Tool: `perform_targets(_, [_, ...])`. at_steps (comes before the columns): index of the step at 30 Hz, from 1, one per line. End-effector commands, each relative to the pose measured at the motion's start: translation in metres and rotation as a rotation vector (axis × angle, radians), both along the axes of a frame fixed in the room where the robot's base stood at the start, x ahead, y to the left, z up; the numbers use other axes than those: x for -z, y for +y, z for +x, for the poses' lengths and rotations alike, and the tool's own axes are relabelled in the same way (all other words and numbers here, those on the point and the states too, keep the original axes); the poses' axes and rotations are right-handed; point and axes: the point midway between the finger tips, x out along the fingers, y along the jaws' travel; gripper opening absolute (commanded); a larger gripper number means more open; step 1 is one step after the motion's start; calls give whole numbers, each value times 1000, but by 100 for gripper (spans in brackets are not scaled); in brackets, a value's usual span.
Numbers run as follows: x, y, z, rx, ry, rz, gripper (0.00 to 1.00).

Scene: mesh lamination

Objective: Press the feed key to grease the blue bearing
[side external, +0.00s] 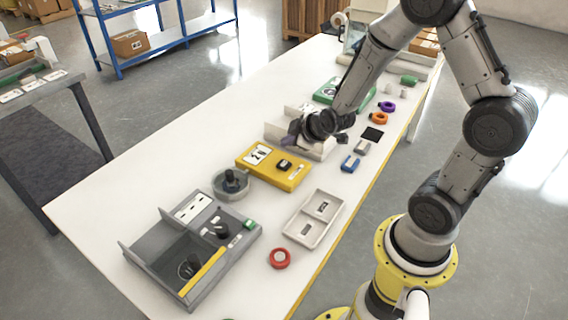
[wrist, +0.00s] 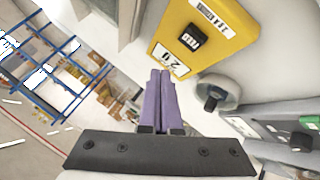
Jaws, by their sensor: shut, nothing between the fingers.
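A yellow box (side external: 272,166) with a white label reading 20 and a small black key (side external: 284,165) on its top stands in the middle of the table. The wrist view shows the yellow box (wrist: 210,30) and its black key (wrist: 192,37) at upper right. My gripper (side external: 287,139) is shut and empty, near the box's far side, apart from the key. Its purple fingers (wrist: 160,78) are together in the wrist view. A small blue piece (side external: 350,163) lies on the table to the right; I cannot tell whether it is a bearing.
A pale fixture (side external: 274,134) stands beneath my gripper, partly hidden. A round grey pot with a dark knob (side external: 231,182), a grey machine (side external: 190,250), a pale tray (side external: 313,219) and a red ring (side external: 280,258) are nearer. Purple (side external: 386,106) and orange (side external: 378,118) rings lie farther right.

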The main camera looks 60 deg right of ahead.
Motion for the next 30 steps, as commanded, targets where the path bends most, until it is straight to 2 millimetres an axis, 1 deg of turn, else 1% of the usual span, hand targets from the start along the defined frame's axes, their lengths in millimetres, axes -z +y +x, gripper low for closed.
perform_targets(1, [8, 0, 0, -1, 4, 1, 0])
perform_targets(6, [28, 0, 0, 1, 2, 0, 0])
perform_targets(12, [43, 0, 0, -1, 0, -1, 0])
perform_targets(17, [47, 0, 0, -1, 0, -1, 0])
perform_targets(30, [47, 0, 0, -1, -1, 0, 0])
